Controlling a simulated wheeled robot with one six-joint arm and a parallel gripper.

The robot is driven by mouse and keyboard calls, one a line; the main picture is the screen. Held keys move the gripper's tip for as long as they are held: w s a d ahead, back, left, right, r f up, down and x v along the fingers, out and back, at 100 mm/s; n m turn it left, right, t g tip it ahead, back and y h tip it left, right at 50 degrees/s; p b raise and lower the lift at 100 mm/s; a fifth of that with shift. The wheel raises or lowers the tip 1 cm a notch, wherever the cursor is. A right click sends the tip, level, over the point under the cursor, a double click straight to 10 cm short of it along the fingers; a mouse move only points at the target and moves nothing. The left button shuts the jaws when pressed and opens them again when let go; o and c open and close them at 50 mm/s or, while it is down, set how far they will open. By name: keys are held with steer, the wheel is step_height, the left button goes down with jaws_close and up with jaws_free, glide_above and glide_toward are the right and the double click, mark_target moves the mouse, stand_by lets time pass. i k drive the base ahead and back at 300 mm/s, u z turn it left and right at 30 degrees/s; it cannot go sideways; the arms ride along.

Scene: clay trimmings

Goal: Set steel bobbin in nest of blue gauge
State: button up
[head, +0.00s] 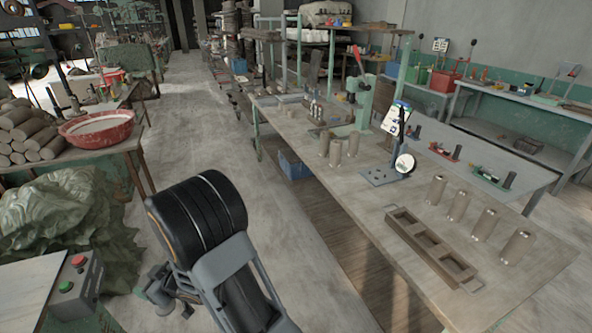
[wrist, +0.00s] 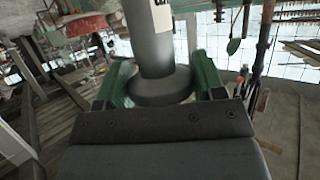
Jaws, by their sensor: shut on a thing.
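In the wrist view, my gripper (wrist: 161,76) has its two green fingers closed on either side of a grey steel bobbin (wrist: 157,52). The bobbin has a wide round flange between the fingers and a narrower body with a pale, dark-marked patch near the top edge of the picture. In the head view, my arm fills the lower foreground, and neither the gripper nor the bobbin can be made out. The blue gauge (head: 379,177) stands on the long table, with a flat blue-grey base and a round white dial. Its nest is too small to make out.
On the long table (head: 330,190), a brown compartmented tray (head: 430,248) and several tan cylinders (head: 484,224) lie in front of the gauge. A green press (head: 357,100) with a red handle stands behind. Red (head: 445,152) and green (head: 488,175) gauges sit to the right.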

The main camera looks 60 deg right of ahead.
mark_target(376, 175)
steer(key=z, duration=1)
steer(key=i, duration=1.45)
steer(key=z, duration=1.25)
